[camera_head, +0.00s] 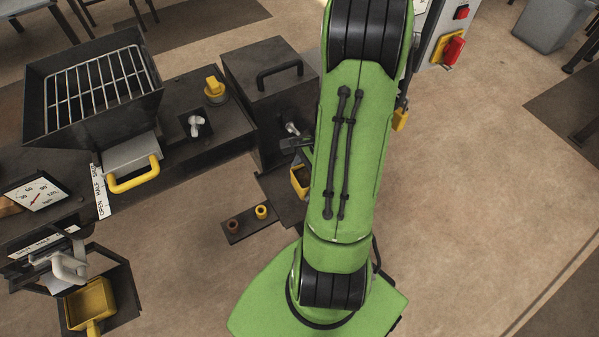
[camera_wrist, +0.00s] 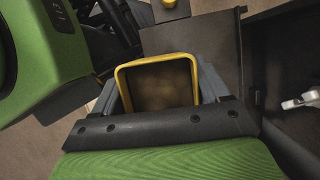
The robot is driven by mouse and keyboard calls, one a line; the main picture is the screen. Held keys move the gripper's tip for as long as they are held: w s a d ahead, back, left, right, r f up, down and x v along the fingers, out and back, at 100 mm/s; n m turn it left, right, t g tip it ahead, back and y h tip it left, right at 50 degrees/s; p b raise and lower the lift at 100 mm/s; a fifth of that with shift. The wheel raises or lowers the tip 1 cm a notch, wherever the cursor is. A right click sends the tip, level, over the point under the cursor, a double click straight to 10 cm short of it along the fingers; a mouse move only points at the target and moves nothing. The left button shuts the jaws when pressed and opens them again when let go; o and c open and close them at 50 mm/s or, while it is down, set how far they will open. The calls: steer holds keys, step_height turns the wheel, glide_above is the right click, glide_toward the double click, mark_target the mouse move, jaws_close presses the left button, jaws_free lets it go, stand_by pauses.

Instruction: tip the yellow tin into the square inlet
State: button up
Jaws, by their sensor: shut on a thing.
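The yellow tin (camera_wrist: 158,60) is between the fingers of my gripper (camera_wrist: 163,92), which is shut on it. The wrist view looks into its open mouth. The inside looks brown; I cannot tell contents from bare bottom. In the head view the tin (camera_head: 299,181) shows only as a yellow edge left of my green arm, which hides most of it. The square inlet (camera_head: 144,92) is most likely the black, flared hopper with a metal grate at upper left, well left of my gripper. It is not recognisable in the wrist view.
A lidded dark box (camera_head: 268,62) with a handle stands between the hopper and my arm. A yellow knob (camera_head: 214,88) and a yellow drawer handle (camera_head: 134,176) stick out nearby. A yellow scoop (camera_head: 91,301) sits at lower left.

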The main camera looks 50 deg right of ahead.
steer(key=s+a+b, duration=0.3)
steer(key=s+b, duration=0.5)
steer(key=s, duration=0.4)
steer(key=shift+a+r+b, duration=0.3)
steer(key=shift+r+b, duration=0.1)
stand_by(0.3)
